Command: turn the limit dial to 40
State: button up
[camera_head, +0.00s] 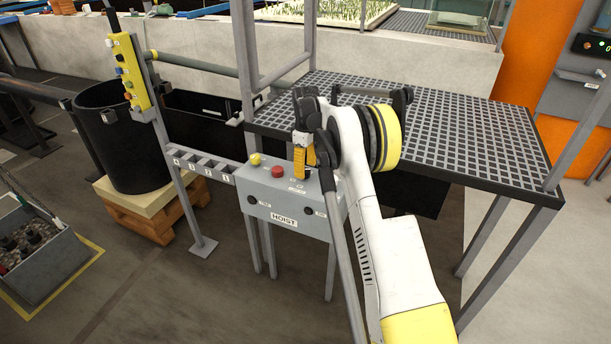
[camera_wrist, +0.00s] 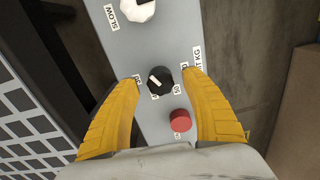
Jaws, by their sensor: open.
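The limit dial (camera_wrist: 161,81) is a small black round knob with a pale pointer mark on its left part, slanting to the upper left in the wrist view. Small white number labels stand around it, partly hidden by my fingers and too blurred to read surely. A label ending in "T KG" (camera_wrist: 197,60) is to its right. My gripper (camera_wrist: 163,77) is open, with one yellow finger on each side of the dial and visible gaps to it. In the head view my gripper (camera_head: 303,152) is over the right part of the grey HOIST box (camera_head: 268,206), and the dial is hidden.
A red button (camera_wrist: 180,120) sits close to the dial, between my fingers in the wrist view. A white knob marked SLOW (camera_wrist: 136,10) is beyond. A yellow button (camera_head: 254,159) is at the box's left. A grating platform (camera_head: 470,130) stands right behind the box.

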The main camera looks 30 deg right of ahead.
jog(key=shift+f, duration=0.75)
jog(key=c, duration=1.2)
jog(key=shift+m, duration=0.3)
jog(key=m+p, duration=0.1)
jog(key=m, duration=0.4)
jog(key=shift+a+p, duration=0.1)
jog(key=shift+p, duration=0.25)
jog(key=m+p, duration=0.1)
jog(key=m, duration=0.5)
jog(key=shift+a, duration=0.1)
